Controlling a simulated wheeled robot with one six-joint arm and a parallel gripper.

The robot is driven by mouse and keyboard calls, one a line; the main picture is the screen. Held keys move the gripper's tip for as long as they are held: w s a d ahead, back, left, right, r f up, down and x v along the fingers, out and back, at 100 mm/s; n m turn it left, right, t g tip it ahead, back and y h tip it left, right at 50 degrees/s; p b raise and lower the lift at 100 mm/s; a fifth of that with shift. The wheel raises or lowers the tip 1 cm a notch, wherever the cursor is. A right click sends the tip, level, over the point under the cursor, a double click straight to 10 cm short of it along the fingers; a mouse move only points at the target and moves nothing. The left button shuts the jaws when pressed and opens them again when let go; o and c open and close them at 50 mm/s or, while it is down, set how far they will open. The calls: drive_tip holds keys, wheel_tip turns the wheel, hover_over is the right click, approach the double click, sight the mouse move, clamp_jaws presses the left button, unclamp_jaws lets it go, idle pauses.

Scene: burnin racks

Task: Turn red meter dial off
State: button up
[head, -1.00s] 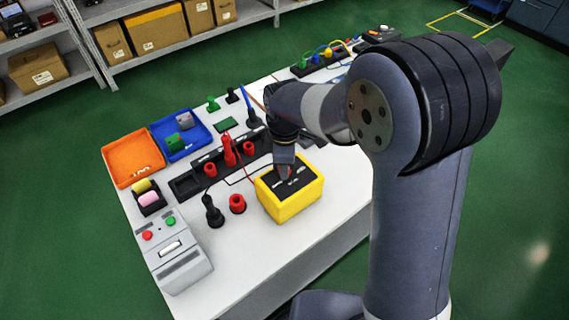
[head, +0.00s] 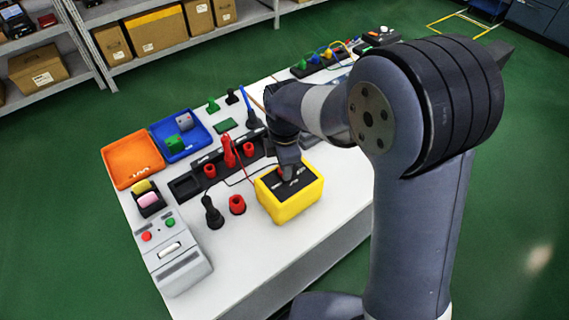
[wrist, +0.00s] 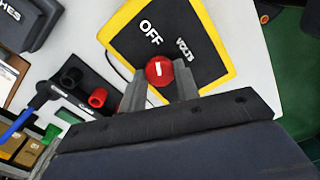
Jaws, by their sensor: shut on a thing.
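The yellow meter (head: 292,204) with a black face stands on the white table, and it also shows in the wrist view (wrist: 204,14). Its red dial (wrist: 159,70) has a white pointer mark, and the words OFF and VOLTS are printed on the face beyond it. My gripper (wrist: 159,88) is over the meter with a finger on each side of the dial, shut on it.
Orange (head: 133,162) and blue trays (head: 203,130) lie at the far left, and a grey box with buttons (head: 172,262) is at the near left.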

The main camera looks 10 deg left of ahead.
drive_tip(key=o, duration=1)
drive_tip(key=shift+c, duration=0.2)
wheel_tip(320, 180, up, 11)
drive_tip(key=shift+b, duration=0.3)
drive_tip(key=shift+f, duration=0.15)
wheel_tip(320, 180, down, 11)
drive_tip(key=shift+r+p, duration=0.1)
drive_tip(key=shift+p, duration=0.2)
